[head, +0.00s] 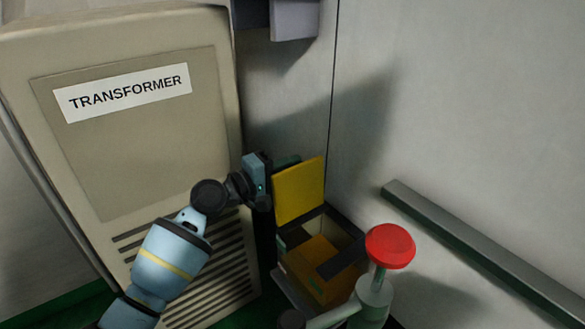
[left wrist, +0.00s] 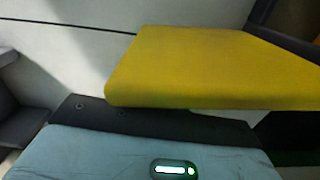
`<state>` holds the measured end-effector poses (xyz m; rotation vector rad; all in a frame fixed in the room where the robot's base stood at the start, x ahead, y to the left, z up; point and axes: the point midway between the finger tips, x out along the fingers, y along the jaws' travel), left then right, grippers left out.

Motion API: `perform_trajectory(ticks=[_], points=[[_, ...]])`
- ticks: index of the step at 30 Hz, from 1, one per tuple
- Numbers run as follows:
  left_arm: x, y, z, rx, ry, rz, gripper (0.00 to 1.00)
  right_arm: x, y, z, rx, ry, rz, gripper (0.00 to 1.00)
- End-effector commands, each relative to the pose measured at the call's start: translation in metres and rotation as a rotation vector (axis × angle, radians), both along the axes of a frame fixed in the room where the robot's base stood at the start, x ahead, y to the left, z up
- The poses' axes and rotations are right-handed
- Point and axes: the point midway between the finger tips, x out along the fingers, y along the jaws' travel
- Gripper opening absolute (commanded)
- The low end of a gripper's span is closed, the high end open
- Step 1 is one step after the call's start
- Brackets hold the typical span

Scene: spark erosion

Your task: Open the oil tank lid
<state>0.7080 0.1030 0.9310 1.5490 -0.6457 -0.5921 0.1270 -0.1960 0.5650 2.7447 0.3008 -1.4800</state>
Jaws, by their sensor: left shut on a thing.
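The yellow oil tank lid (head: 299,191) stands raised, nearly upright, at the back left edge of the tank (head: 318,228). The tank is an open box with a dark rim, and its inside is visible. My left gripper (head: 272,172) is at the lid's upper left side, shut on the lid; its fingertips are mostly hidden. In the left wrist view the lid (left wrist: 215,70) is a thick yellow slab just beyond the gripper's body. My right gripper is not in view.
A beige cabinet labelled TRANSFORMER (head: 140,140) stands close on the left, beside my left arm. A red knob (head: 390,246) on a grey-green post rises at the tank's front right. A grey rail (head: 480,252) runs along the right wall.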

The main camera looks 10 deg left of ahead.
Motion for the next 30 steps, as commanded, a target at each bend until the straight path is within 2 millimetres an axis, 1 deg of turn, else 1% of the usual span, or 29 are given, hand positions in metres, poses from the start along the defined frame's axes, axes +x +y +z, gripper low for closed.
perform_trajectory(ticks=[1, 15, 16, 20, 30], points=[[0.0008, 0.0014, -0.0033, -0.002, 0.008, 0.002, 0.0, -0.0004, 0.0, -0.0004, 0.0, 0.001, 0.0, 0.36], [0.0013, 0.0019, -0.0046, -0.009, 0.015, 0.002, 0.0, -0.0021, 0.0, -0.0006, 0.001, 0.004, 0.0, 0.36], [0.0012, 0.0019, -0.0047, -0.008, 0.016, 0.002, 0.16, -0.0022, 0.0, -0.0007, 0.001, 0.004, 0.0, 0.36], [0.0011, 0.0017, -0.0041, -0.009, 0.015, 0.001, 0.33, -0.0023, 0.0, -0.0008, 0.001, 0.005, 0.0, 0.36], [-0.0011, 0.0036, -0.0026, -0.011, 0.013, 0.001, 0.33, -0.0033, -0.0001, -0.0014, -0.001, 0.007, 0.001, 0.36]])
